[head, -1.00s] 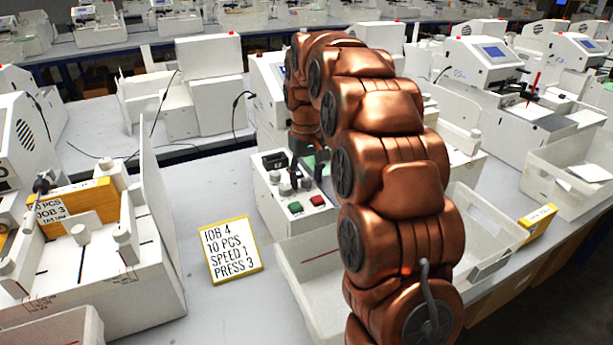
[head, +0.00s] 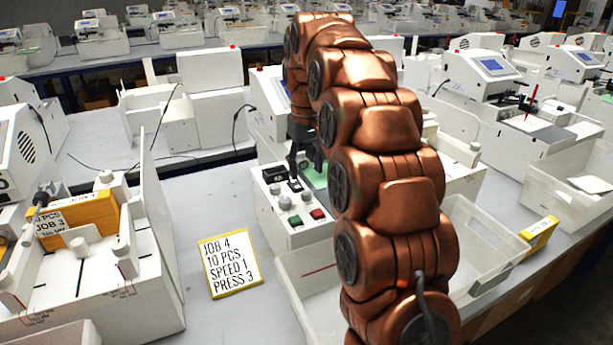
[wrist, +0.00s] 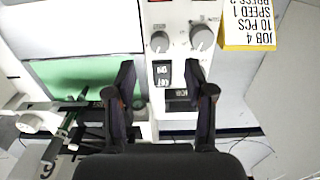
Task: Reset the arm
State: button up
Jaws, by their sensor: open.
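My copper arm reaches over the plotter in the middle of the head view. My gripper (head: 306,160) is at its end, above the back of the plotter's control panel (head: 292,222). In the wrist view my gripper (wrist: 160,90) is open and empty, its two dark fingers on either side of a black ON/OFF rocker switch (wrist: 163,73). I cannot tell whether the fingers touch the panel. Two grey knobs (wrist: 201,38) sit beyond the switch. A green plate (wrist: 85,85) lies left of the fingers. In the head view the panel also bears a red button (head: 317,214) and a green button (head: 295,221).
A job card (head: 230,264) reading JOB 4, 10 PCS, SPEED 1, PRESS 3 lies left of the plotter. An empty clear bin (head: 318,290) is in front. Bare table lies between card and feeder.

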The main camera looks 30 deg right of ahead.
jog(key=shift+r, duration=0.35)
dwell(0.3)
